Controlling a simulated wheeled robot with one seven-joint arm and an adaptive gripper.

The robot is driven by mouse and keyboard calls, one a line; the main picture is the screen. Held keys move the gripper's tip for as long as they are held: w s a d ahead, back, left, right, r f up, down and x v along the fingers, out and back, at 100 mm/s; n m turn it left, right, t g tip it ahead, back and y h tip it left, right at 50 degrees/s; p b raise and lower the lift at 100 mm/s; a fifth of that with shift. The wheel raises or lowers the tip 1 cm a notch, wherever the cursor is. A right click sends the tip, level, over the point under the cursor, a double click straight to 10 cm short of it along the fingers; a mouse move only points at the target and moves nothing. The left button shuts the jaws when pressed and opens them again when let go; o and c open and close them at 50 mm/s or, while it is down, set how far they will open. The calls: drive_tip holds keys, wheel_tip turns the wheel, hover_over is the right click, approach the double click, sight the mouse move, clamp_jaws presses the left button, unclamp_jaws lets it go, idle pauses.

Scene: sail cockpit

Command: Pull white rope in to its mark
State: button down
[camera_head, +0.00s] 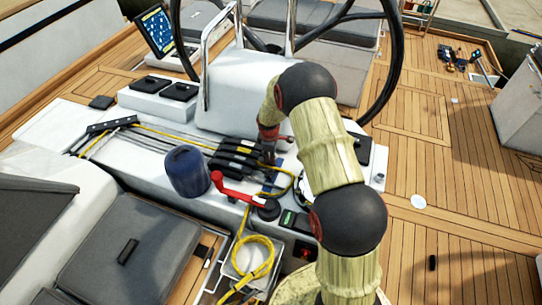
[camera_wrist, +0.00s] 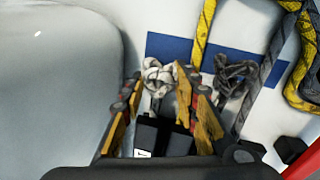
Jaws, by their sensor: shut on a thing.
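The white rope (camera_wrist: 158,76) shows in the wrist view as a small bunched knot between my fingers, over a blue strip (camera_wrist: 165,46) on the white deck. My gripper (camera_wrist: 158,82) has its yellow-padded fingers on either side of it and is shut on it. In the head view my gripper (camera_head: 268,140) is down by the black rope clutches (camera_head: 238,148), partly behind my arm. The white rope cannot be made out there. A clutch (camera_wrist: 165,138) also shows below the fingers in the wrist view. I cannot make out a mark on the rope.
A dark grey rope (camera_wrist: 236,74) lies close right of my fingers, with a yellow rope (camera_wrist: 203,28) beside it. A blue-covered winch (camera_head: 187,172), a red handle (camera_head: 236,192) and a coiled yellow rope (camera_head: 252,257) stand nearby. The steering wheel (camera_head: 395,60) rises behind.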

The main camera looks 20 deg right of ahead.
drive_tip(key=s+d+p, duration=0.2)
drive_tip(key=s+d, duration=0.3)
drive_tip(key=shift+p, duration=0.3)
drive_tip(key=shift+s+d, duration=0.15)
drive_tip(key=c, duration=1.4)
unclamp_jaws()
drive_tip(key=shift+o, duration=0.3)
wheel_tip(320, 180, up, 12)
drive_tip(key=s+a, duration=0.1)
drive_tip(key=s, duration=0.1)
drive_tip(key=shift+a, duration=0.15)
drive_tip(key=shift+f, duration=0.15)
